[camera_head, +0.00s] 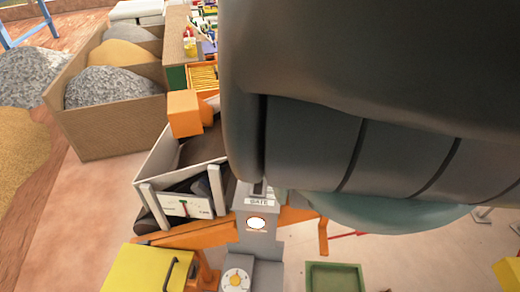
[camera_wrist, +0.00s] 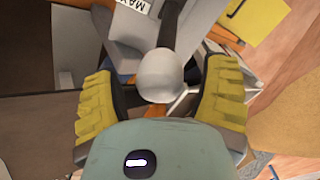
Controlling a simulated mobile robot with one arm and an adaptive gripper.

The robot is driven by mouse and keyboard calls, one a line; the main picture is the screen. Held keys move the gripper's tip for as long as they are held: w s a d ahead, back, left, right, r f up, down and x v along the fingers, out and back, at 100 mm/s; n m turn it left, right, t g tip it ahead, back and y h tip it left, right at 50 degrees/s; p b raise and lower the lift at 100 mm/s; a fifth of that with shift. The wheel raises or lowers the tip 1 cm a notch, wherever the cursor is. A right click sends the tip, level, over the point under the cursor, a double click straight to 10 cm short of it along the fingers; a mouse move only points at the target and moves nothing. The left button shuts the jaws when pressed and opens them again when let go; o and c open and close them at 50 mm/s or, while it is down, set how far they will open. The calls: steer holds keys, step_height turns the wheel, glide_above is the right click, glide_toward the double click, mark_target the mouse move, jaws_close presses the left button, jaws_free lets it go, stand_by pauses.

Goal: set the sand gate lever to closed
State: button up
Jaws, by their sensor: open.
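The sand gate lever shows in the wrist view as a pale grey round knob (camera_wrist: 160,76) on a dark stem. The knob is between the two yellow-padded fingers of my open gripper (camera_wrist: 160,70), with gaps visible on both sides. In the head view the grey control post (camera_head: 257,240) carries a label reading GATE (camera_head: 259,202). A dark bit of the lever or its slot shows just above that label. The knob and my gripper's fingers are hidden there behind my arm. I cannot tell which position the lever is in.
A grey-walled hopper (camera_head: 155,163) with a gauge (camera_head: 187,205) stands left of the post. A green tray (camera_head: 333,277) lies to the right. Bins of sand and gravel stand behind.

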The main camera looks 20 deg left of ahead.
steer(key=shift+f, duration=0.1)
stand_by(0.3)
jaws_close()
stand_by(0.4)
